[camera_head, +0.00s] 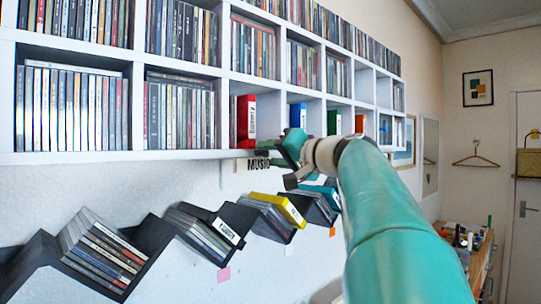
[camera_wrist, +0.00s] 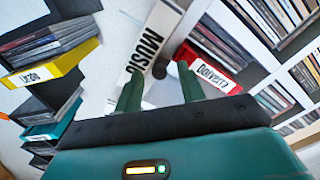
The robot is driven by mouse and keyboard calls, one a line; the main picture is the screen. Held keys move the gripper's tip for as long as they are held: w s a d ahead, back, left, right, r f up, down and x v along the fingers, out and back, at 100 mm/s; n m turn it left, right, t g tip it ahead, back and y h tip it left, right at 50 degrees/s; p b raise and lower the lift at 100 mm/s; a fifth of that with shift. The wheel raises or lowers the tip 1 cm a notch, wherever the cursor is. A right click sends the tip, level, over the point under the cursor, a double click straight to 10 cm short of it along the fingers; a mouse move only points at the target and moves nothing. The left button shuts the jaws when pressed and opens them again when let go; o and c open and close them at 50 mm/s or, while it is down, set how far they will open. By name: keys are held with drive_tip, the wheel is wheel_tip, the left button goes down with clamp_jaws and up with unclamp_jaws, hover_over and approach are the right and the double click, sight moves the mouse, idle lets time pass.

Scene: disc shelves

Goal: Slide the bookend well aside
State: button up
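Several coloured upright blocks with white labels stand in the lower row of the shelf: red (camera_head: 246,121), blue (camera_head: 298,116), green (camera_head: 333,122) and orange (camera_head: 361,124). I cannot tell for sure which one is the bookend. The red block, labelled in black letters, also shows in the wrist view (camera_wrist: 212,68), beside a row of discs. My gripper (camera_head: 284,154) is in front of the shelf's lower edge, right of and below the red block. The red block lies beyond the right finger.
The white shelf (camera_head: 180,155) holds rows of discs and bears a "MUSIC" sign (camera_head: 258,165) at its lower edge. Dark zigzag racks (camera_head: 150,236) with discs and a yellow labelled block (camera_head: 291,211) hang below. Some cubbies at the right look partly empty.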

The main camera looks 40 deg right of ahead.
clamp_jaws()
drive_tip(key=d, duration=0.8)
drive_tip(key=shift+w, duration=0.15)
unclamp_jaws()
drive_tip(key=s, duration=1.3)
drive_tip(key=shift+s+d, duration=0.15)
drive_tip(key=shift+s, duration=0.25)
